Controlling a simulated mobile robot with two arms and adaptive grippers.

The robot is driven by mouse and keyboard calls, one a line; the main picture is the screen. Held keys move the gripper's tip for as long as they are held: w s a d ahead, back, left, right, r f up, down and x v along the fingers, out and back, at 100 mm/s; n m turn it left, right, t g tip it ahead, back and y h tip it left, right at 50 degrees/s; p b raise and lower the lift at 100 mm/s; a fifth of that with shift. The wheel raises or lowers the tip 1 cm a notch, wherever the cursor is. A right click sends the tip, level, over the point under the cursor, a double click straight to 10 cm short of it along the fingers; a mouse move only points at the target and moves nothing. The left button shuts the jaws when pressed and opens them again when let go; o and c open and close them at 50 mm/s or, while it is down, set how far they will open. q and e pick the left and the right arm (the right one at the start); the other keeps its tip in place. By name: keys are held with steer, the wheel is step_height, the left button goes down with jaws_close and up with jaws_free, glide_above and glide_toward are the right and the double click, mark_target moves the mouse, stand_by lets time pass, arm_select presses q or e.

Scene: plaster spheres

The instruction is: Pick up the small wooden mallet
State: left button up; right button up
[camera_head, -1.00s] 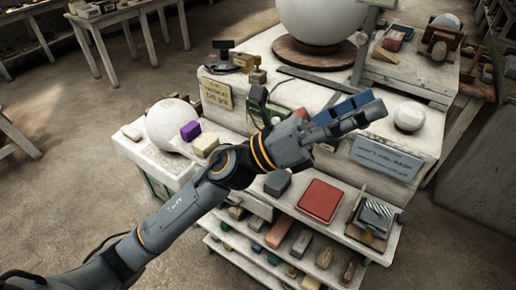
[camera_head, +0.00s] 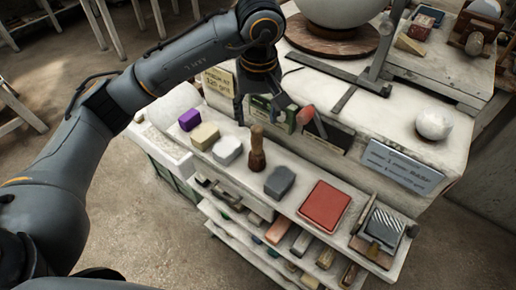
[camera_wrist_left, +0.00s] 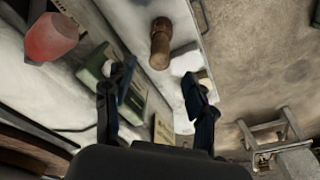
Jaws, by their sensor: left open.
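The small wooden mallet (camera_head: 257,150) stands upright on the white front ledge of the bench, its pale end up and its dark, thicker end down. It also shows in the left wrist view (camera_wrist_left: 160,44), ahead of the fingers. My left gripper (camera_head: 262,104) points down over the ledge, just above and behind the mallet in the head view. Its two fingers are spread apart and empty, as the left wrist view also shows (camera_wrist_left: 158,84). My right gripper is not in view.
On the ledge, a white block (camera_head: 227,150) and a dark grey block (camera_head: 279,181) flank the mallet, with a red square pad (camera_head: 325,205) farther right. A reddish rounded object (camera_head: 306,115) is near the gripper. A white sphere (camera_head: 433,123) sits on the upper bench.

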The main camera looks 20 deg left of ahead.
mark_target(257, 129)
arm_select(q)
steer(key=f, duration=0.1)
steer(key=f+p, duration=0.1)
steer(key=f, duration=0.3)
steer(key=shift+w+a+f, duration=0.15)
steer(key=shift+w+f, duration=0.1)
steer(key=shift+f+p, duration=0.45)
steer(key=shift+p, duration=0.15)
steer(key=f, duration=0.1)
steer(key=f+p, duration=0.2)
steer(key=shift+w+a+f, duration=0.15)
steer(key=shift+w+f, duration=0.25)
steer(key=shift+f, duration=0.4)
jaws_close()
